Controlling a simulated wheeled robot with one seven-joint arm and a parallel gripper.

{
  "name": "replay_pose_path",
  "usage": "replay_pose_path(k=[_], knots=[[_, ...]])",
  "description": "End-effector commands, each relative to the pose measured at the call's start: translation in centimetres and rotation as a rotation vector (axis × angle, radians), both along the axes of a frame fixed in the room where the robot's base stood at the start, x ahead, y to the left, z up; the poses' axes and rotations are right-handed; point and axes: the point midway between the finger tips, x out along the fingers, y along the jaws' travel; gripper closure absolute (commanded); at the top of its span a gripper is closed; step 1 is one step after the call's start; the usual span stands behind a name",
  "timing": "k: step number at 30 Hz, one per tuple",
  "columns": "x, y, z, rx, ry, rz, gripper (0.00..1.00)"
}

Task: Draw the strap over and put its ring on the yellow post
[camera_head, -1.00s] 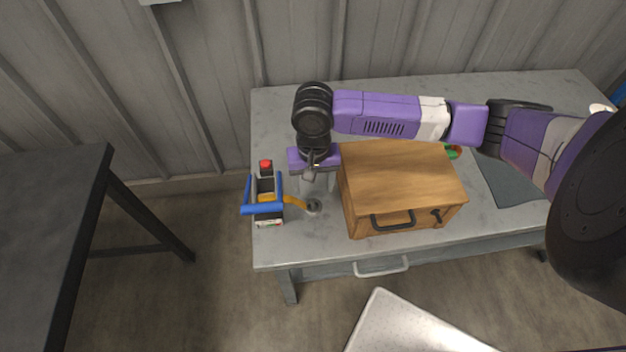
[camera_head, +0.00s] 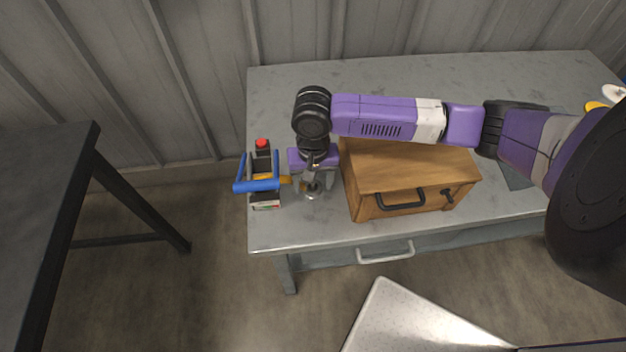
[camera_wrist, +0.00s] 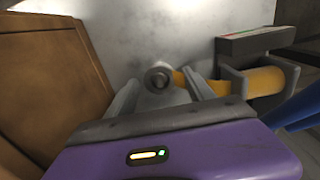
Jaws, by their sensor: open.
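A strap unit (camera_head: 263,178) with a blue handle and red top stands at the table's left end; the wrist view shows its grey housing (camera_wrist: 235,83) with an orange-yellow roll. A short yellow strap (camera_head: 285,179) runs right from it to a grey ring piece (camera_head: 312,191), which also shows in the wrist view (camera_wrist: 158,77) with a dark round centre. My gripper (camera_head: 314,184) points down at the ring piece. Its fingers (camera_wrist: 162,92) are open, one on each side of that piece; I cannot tell whether they touch it. I cannot make out the yellow post for certain.
A wooden box (camera_head: 410,180) with dark handles stands close right of my gripper. A small yellow thing (camera_head: 596,105) lies at the table's far right, partly cut off by my arm. The grey table (camera_head: 290,225) is bare in front of the ring.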

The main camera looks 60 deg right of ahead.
Motion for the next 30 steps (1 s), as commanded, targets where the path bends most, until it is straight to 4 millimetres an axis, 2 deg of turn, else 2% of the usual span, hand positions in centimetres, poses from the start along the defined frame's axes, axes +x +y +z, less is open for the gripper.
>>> replay_pose_path(k=[2,3,11,25,30], knots=[[0.0,-0.01,0.03,0.0,0.0,0.0,0.38],[0.0,-0.01,0.03,0.0,0.0,0.0,0.42],[0.0,-0.01,0.04,0.0,0.0,0.0,0.92],[-0.01,-0.05,0.18,-0.001,0.001,-0.001,0.93],[0.0,-0.04,1.02,0.0,0.0,-0.001,0.93]])
